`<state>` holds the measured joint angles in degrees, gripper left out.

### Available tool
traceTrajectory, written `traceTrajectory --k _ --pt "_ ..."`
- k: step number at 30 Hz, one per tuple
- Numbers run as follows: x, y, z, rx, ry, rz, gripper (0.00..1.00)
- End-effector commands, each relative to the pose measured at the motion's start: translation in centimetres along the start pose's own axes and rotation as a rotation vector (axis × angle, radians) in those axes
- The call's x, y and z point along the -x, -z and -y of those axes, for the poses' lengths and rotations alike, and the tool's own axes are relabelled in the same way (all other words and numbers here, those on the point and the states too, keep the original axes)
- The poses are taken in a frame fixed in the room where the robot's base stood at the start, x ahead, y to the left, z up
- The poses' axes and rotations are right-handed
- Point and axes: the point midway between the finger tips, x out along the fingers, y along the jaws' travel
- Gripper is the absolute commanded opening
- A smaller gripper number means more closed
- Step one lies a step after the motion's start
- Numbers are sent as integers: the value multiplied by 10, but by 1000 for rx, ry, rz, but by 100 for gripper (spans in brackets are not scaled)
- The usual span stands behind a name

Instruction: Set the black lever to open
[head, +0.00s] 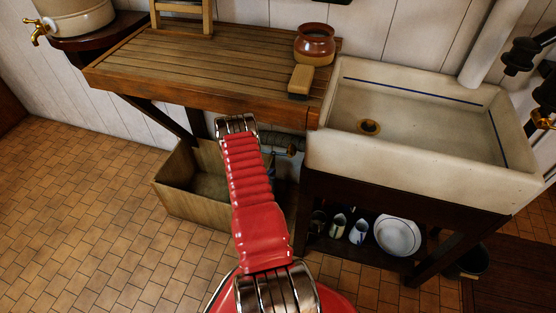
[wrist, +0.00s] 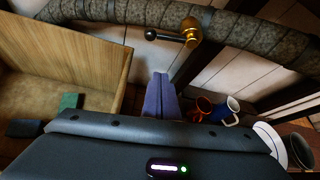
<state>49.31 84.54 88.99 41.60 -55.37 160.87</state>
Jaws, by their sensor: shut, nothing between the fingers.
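The black lever (wrist: 150,34) has a round black knob on a thin metal rod. The rod runs to a brass valve body (wrist: 190,30) on a thick wrapped pipe (wrist: 235,22). In the wrist view the lever points left from the valve, roughly along the pipe. My gripper (wrist: 160,80) is shut and empty, its purple-blue fingers together below the knob in the picture, apart from it. In the head view the wrapped pipe (head: 284,140) shows under the counter. My red arm hides most of the gripper there, and the lever is too small to read.
A wooden bin (head: 190,205) stands left of my arm under the slatted counter (head: 190,60). The sink (head: 420,165) is at right, above a shelf with several mugs and a bowl (head: 397,235). In the wrist view an orange mug (wrist: 203,106) and a blue mug (wrist: 230,110) sit right of my fingers.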

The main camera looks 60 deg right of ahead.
Motion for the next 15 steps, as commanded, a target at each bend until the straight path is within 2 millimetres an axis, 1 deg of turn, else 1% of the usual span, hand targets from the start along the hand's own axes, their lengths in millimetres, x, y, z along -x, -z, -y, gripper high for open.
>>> traceTrajectory --k 4,8,15 --pt "-2 0 0 1 0 0 0" --pt "-8 0 0 1 0 0 0" --pt "-32 0 0 0 1 0 0"
